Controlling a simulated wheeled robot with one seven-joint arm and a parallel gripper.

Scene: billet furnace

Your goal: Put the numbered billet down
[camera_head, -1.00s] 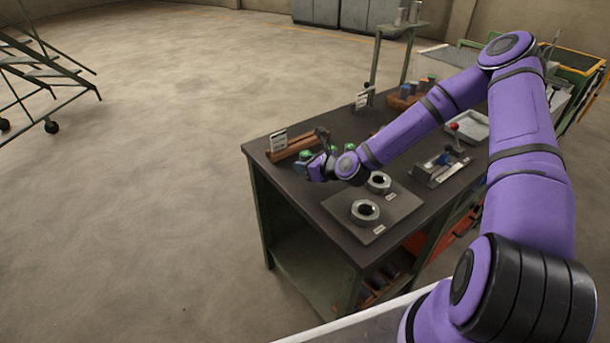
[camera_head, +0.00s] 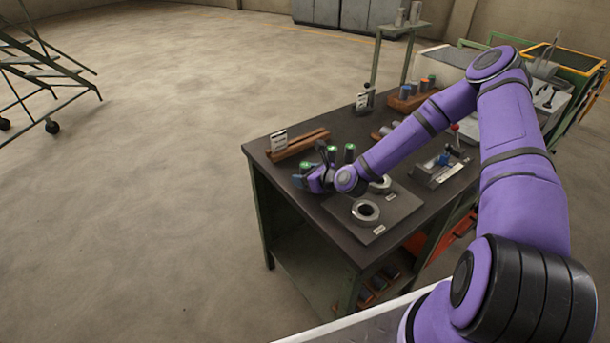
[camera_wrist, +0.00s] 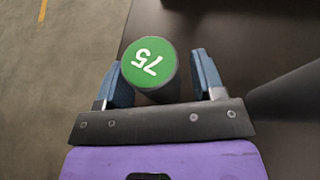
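The numbered billet (camera_wrist: 150,68) is a dark cylinder with a green top marked 75. In the wrist view it is between the two blue fingers of my gripper (camera_wrist: 163,80). A gap shows between the billet and the right finger; the left finger is close beside it, and I cannot tell if they touch. In the head view my gripper (camera_head: 306,177) is low over the left part of the dark workbench (camera_head: 335,232). The billet's green top (camera_head: 307,167) shows there, its base hidden. Other green-topped billets (camera_head: 349,150) stand just behind.
A grey plate (camera_head: 398,213) with two metal rings lies in front of my gripper. A brown wooden rack (camera_head: 306,143) with a sign is behind it. A clamp fixture (camera_head: 440,168) stands to the right. The bench's left edge is near, with open floor beyond.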

